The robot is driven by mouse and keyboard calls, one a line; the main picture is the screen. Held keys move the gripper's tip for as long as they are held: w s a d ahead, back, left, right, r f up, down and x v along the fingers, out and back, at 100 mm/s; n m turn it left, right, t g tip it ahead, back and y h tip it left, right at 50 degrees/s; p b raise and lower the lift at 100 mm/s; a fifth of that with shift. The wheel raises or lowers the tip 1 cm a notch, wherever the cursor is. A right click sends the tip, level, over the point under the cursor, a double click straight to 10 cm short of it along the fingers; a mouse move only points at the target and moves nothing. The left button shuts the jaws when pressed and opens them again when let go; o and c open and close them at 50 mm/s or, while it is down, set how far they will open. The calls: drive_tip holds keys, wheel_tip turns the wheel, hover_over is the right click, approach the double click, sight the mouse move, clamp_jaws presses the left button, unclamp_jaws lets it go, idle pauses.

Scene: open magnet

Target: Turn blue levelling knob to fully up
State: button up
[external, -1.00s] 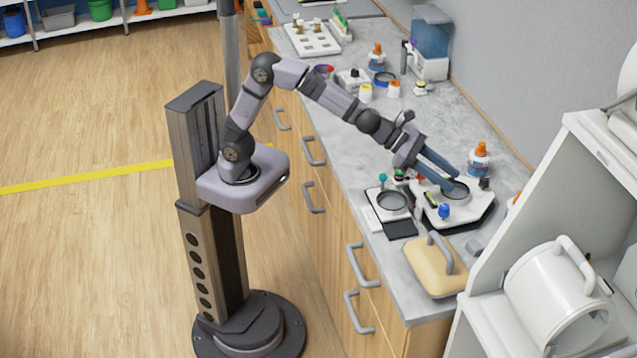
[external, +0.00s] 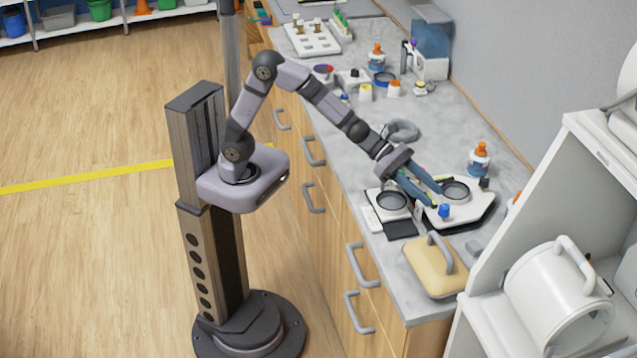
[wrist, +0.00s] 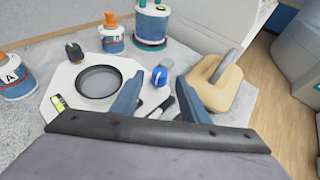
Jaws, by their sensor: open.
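The blue levelling knob (external: 443,211) stands at the front corner of the white octagonal instrument base (external: 481,209). In the wrist view the knob (wrist: 159,76) shows a blue body with a pale mark and lies ahead of and between my fingertips. My gripper (external: 437,198) is open, with two blue fingers pointing down toward the base. In the wrist view the fingers (wrist: 158,98) are spread apart with a gap between them. The knob appears beyond the tips and nothing is held. Whether a finger touches it cannot be told.
A round dark-rimmed dish (external: 455,191) sits on the base, and a second one (external: 391,201) is beside it. A yellow handled block (external: 430,272) is in front. An orange-capped bottle (external: 479,160) stands behind. A black knob (wrist: 74,51) is at the base's far corner.

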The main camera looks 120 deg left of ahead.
sight(445, 207)
drive_tip(key=shift+p+x, duration=0.7)
drive_tip(key=shift+x, duration=2.75)
clamp_jaws()
